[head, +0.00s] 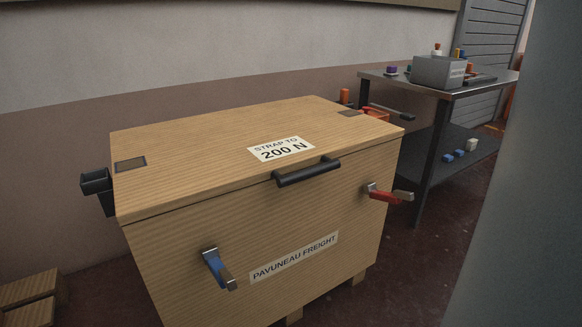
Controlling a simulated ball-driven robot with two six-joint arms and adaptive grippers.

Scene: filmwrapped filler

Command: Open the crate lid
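The wooden crate (185,262) stands in the middle, its front labelled PAVUNEAU FREIGHT. Its lid (210,150) lies flat and closed on top, with a STRAP TO 200 N label (281,149). A black bar handle (306,172) is on the lid's front edge. A blue latch with a metal lever (218,269) is on the left of the front face. A red latch with a metal lever (388,193) is towards the right of the front face. Whether either latch is fastened is hard to tell. Neither of my grippers is in view.
A black box-like part (97,188) sits at the crate's left side. A metal workbench (440,93) with a grey box (438,72) and small items stands behind on the right. Wooden slats (30,298) lie at lower left. A large grey surface blocks the right edge.

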